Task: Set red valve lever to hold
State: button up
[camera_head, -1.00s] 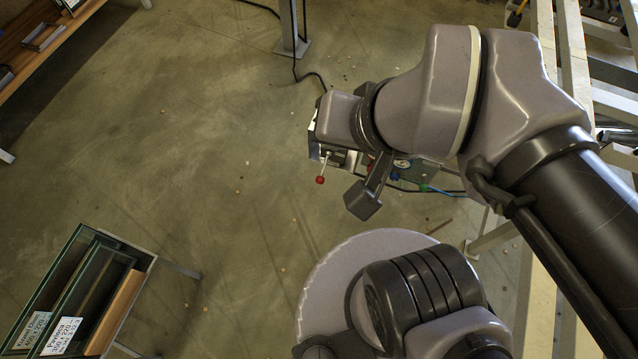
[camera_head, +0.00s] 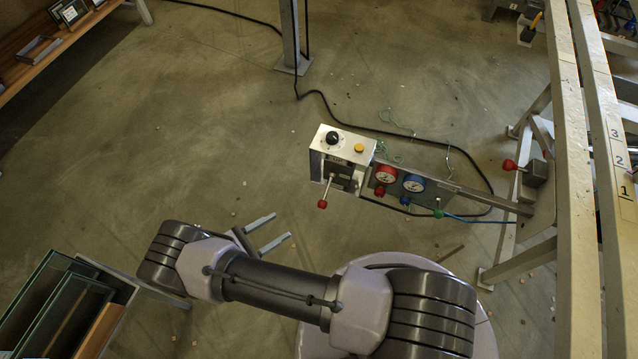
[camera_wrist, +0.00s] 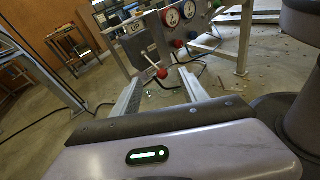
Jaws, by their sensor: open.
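The control panel (camera_head: 388,186) carries a red gauge and a blue gauge above small red (camera_head: 380,191), blue (camera_head: 405,200) and green (camera_head: 438,213) knobs. To its left, a metal box (camera_head: 340,147) bears a red-balled lever (camera_head: 322,204) that points down and towards me. Which red part is the valve lever I cannot tell for certain. My gripper (camera_head: 281,226) is open and empty, left of and below the box, its fingers pointing right. In the wrist view, the red ball (camera_wrist: 161,73) shows between the fingertips, apart and farther off. The small red knob (camera_wrist: 177,43) sits under the gauges.
Another red-balled lever (camera_head: 509,165) is on the steel frame (camera_head: 590,180) at right. A dark cable (camera_head: 400,132) lies on the floor behind the panel. The floor left of the box is clear.

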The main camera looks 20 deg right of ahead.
aim_at(323, 204)
notch_tip(323, 204, down, 9)
jog(key=s+d+n+t, duration=0.3)
jog(key=n+t, duration=0.2)
jog(key=shift+y, duration=0.3)
jog(key=b+x, duration=0.1)
jog(key=x, duration=1.6)
jog(key=shift+w+b, duration=0.3)
jog(key=shift+b, duration=0.05)
grip_shut()
